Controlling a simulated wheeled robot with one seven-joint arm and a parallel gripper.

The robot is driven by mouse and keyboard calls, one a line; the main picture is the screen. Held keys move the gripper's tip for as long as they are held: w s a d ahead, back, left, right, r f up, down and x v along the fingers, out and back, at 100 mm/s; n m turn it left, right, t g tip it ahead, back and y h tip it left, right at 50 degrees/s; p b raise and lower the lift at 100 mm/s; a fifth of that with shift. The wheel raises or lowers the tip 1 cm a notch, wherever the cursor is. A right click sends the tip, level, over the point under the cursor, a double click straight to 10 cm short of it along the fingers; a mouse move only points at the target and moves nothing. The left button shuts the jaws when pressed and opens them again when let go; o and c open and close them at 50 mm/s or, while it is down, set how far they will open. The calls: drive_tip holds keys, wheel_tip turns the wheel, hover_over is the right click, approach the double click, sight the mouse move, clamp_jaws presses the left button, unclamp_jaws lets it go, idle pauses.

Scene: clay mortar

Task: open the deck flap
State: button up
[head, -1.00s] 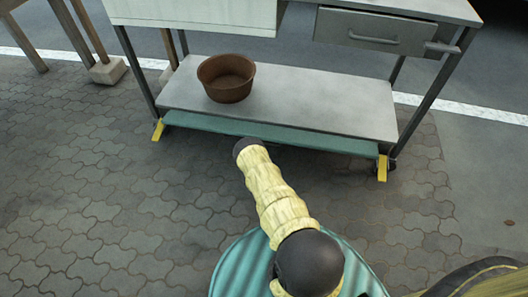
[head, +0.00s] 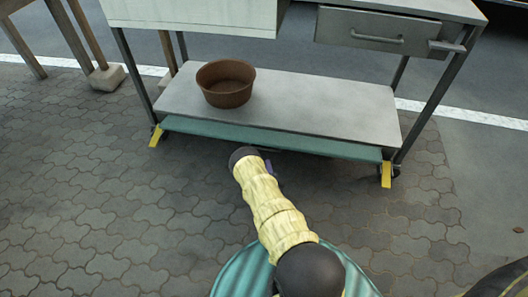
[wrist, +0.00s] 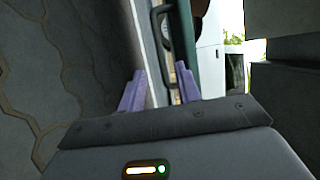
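The deck flap (head: 270,137) is a long teal panel along the front edge of the cart's lower deck (head: 330,115). In the wrist view, a green panel (wrist: 184,22), probably the flap seen edge-on, runs beside a dark loop handle (wrist: 156,38). My gripper (wrist: 159,90) has two purple fingers standing apart, with the handle's dark bar lying in line with the gap between them, beyond the tips. I cannot tell contact. In the head view the gripper is mostly hidden behind my wrist; one purple finger (head: 268,168) shows just below the flap.
A brown clay bowl (head: 226,84) stands on the deck's left part. Yellow brackets (head: 155,137) (head: 386,174) sit at the flap's ends, with casters near the legs. A drawer (head: 380,31) is above right. Paving (head: 90,195) in front is clear.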

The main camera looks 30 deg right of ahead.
sight(264, 148)
drive_tip(key=b+x, duration=0.5)
drive_tip(key=x, duration=0.6)
drive_tip(key=shift+w, duration=0.1)
clamp_jaws()
